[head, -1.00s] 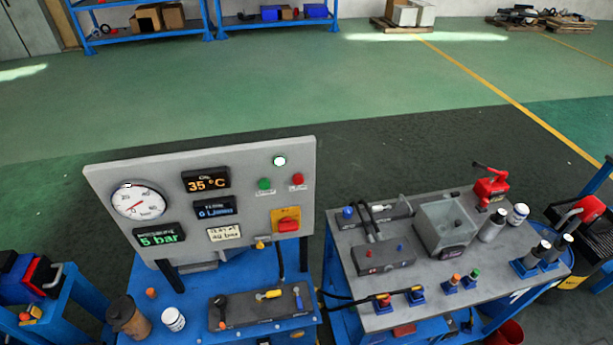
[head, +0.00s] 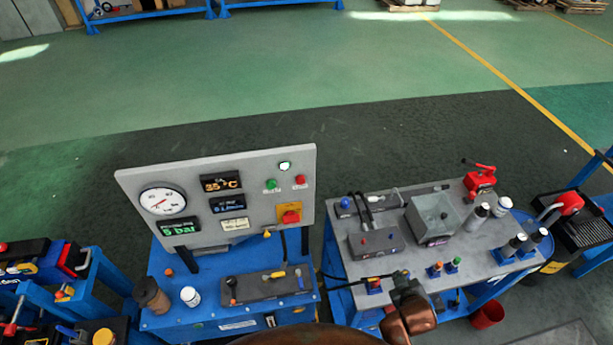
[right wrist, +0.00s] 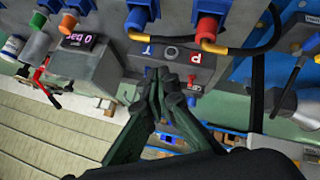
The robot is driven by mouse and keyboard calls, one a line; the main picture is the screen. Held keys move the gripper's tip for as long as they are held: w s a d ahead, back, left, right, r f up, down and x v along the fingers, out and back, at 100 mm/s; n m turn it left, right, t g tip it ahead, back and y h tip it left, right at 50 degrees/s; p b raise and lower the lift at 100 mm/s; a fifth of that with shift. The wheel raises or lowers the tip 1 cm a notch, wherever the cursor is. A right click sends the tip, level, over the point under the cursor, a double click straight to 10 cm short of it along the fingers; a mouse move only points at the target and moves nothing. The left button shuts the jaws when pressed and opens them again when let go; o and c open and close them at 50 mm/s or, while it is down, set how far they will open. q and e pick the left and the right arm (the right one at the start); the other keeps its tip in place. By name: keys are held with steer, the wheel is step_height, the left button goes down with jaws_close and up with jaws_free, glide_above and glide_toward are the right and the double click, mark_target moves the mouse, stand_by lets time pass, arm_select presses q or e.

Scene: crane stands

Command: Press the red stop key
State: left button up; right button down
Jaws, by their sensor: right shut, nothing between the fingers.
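On the grey upright panel (head: 245,200) in the head view, a small red key (head: 300,180) sits at the upper right, right of a green key (head: 271,184). Its label is too small to read. A larger red knob on a yellow plate (head: 290,213) is below it. My right gripper (head: 401,274) is over the front edge of the right bench, apart from the panel. In the right wrist view its fingers (right wrist: 165,73) are together and empty, in front of a dark grey box (right wrist: 170,58). My left gripper is out of view.
The right bench (head: 465,240) carries a grey box (head: 376,242) with small red and blue buttons, a square hopper (head: 433,217), bottles and a red clamp (head: 480,180). A cup (head: 152,296) and white jar (head: 190,296) stand before the panel. A gap separates the benches.

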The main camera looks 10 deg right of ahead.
steer(key=w+r+n+t, duration=0.4)
steer(key=w+r+t, duration=0.2)
steer(key=w+r, duration=0.5)
steer(key=w+a+r+n+t+y, duration=0.45)
steer(key=a+r+n, duration=0.45)
steer(key=r, duration=0.3)
steer(key=n+g+y, duration=0.4)
steer(key=n+y, duration=0.9)
steer(key=n, duration=0.4)
glide_toward(300, 180)
steer(key=s+a+r, duration=0.1)
steer(key=s+a, duration=0.5)
steer(key=shift+w, duration=0.1)
steer(key=w, duration=0.8)
steer(key=shift+w+b, duration=0.35)
steer(key=shift+b, duration=0.1)
